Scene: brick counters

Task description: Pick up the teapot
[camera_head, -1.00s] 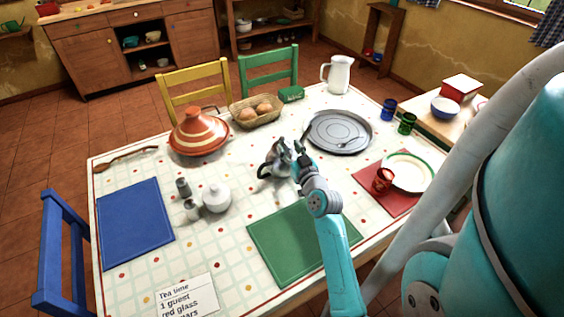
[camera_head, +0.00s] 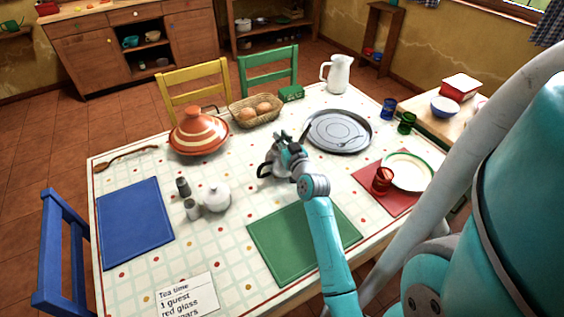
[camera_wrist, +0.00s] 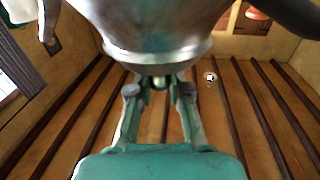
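The teapot (camera_head: 268,170), silver with a black handle, stands on the tablecloth near the middle of the table. My gripper (camera_head: 287,147) is at the teapot and hides much of it in the head view. In the wrist view the teapot's silver body (camera_wrist: 160,25) fills the top, appearing upside down, with its dark handle at upper right. The two fingers of my gripper (camera_wrist: 158,92) reach to the lid's edge, with a small knob between them. Whether the fingers press on anything is not clear.
A round grey tray (camera_head: 338,131) lies just right of the teapot. A white sugar bowl (camera_head: 216,197) and shakers stand to its left. A bread basket (camera_head: 256,111) and a striped tagine (camera_head: 198,133) stand behind. A green placemat (camera_head: 300,243) lies in front, bare apart from my arm.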

